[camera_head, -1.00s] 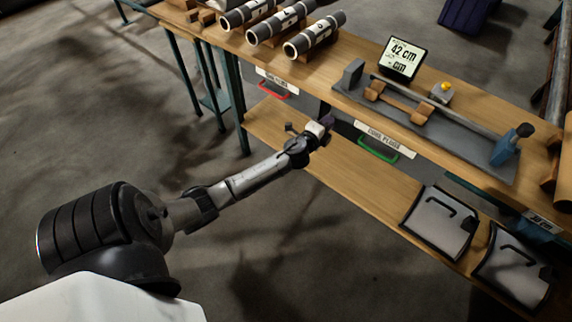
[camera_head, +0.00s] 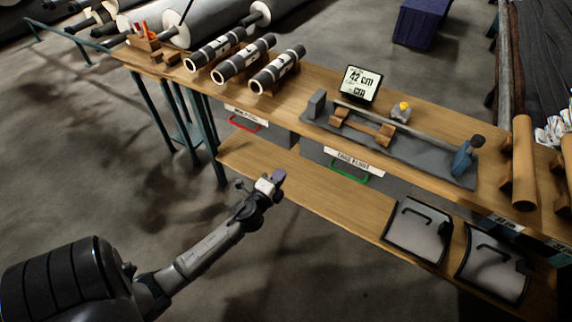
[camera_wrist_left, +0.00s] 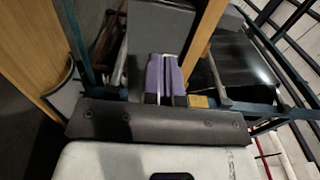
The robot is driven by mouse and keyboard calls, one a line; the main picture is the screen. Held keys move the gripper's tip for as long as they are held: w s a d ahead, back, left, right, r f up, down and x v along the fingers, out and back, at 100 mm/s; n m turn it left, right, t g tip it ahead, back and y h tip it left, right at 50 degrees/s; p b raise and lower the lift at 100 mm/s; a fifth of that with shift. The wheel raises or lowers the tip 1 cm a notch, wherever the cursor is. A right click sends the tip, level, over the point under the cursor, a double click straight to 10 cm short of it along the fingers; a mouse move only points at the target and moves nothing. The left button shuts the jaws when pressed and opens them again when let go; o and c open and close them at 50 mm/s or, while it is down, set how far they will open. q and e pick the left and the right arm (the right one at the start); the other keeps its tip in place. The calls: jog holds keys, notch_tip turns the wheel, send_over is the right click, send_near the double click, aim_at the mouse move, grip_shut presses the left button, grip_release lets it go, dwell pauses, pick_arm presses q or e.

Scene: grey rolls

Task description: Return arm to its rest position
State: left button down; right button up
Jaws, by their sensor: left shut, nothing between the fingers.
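My left arm reaches in from the lower left of the head view. Its left gripper (camera_head: 278,178) is in front of the workbench (camera_head: 225,75), near the lower shelf (camera_head: 300,185) and below the drawer with the red handle (camera_head: 243,124). In the left wrist view the two purple fingers (camera_wrist_left: 163,76) lie side by side, shut with nothing between them. My right gripper is not in view.
Several grey rolls (camera_head: 243,58) lie on the bench top beside a measuring rig (camera_head: 385,140) and a small display (camera_head: 360,84). A green-handled drawer (camera_head: 350,172) is under the top.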

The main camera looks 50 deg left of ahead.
pick_arm(q)
jog(key=shift+v, duration=0.8)
